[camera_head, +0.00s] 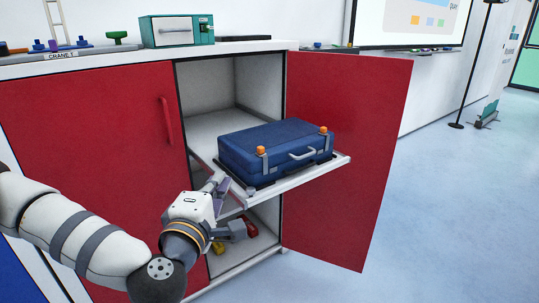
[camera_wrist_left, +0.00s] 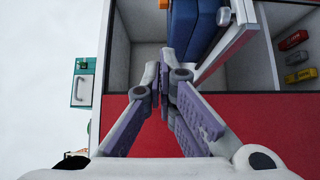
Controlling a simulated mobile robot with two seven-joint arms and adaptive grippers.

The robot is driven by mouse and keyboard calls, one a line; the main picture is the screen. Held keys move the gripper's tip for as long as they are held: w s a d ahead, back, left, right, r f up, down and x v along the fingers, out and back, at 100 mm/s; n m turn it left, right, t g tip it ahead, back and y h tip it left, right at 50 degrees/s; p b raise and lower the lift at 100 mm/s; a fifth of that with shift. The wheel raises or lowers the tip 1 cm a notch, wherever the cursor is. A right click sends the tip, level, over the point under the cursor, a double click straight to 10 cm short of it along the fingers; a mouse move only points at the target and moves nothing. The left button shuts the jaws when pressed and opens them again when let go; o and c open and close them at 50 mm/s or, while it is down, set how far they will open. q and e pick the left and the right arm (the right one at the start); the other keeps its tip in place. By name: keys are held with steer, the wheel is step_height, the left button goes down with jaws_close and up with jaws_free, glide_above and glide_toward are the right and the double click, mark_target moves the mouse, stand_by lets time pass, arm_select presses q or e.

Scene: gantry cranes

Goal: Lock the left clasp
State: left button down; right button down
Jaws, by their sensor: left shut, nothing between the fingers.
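A closed blue case (camera_head: 275,145) lies flat on a pulled-out shelf. Its left clasp (camera_head: 261,151) and right clasp (camera_head: 323,131) have orange tops on grey straps at the front edge, either side of the grey handle (camera_head: 302,154). My left gripper (camera_head: 217,184) is shut and empty, just left of the case's front left corner and apart from the left clasp. In the left wrist view, the shut fingers (camera_wrist_left: 167,62) are beside part of the blue case (camera_wrist_left: 190,28); a small orange piece shows at the top edge. My right gripper is not in view.
The shelf (camera_head: 325,169) sticks out of a cabinet between a closed red door (camera_head: 95,130) and an open red door (camera_head: 350,120). Red and yellow items (camera_head: 252,229) lie in the compartment below. Open floor (camera_head: 455,200) lies to the right.

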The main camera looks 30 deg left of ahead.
arm_select(q)
steer(key=shift+s+r, duration=0.15)
steer(key=shift+s, duration=0.05)
steer(key=shift+w, duration=0.15)
glide_toward(246, 153)
step_height(246, 153, up, 2)
steer(key=w+a, duration=0.2)
steer(key=a, duration=0.1)
steer(key=w, duration=0.1)
steer(key=w+d, duration=0.1)
steer(key=w, duration=0.1)
steer(key=shift+w+d+r, duration=0.1)
steer(key=shift+w+d, duration=0.25)
steer(key=shift+d, duration=0.05)
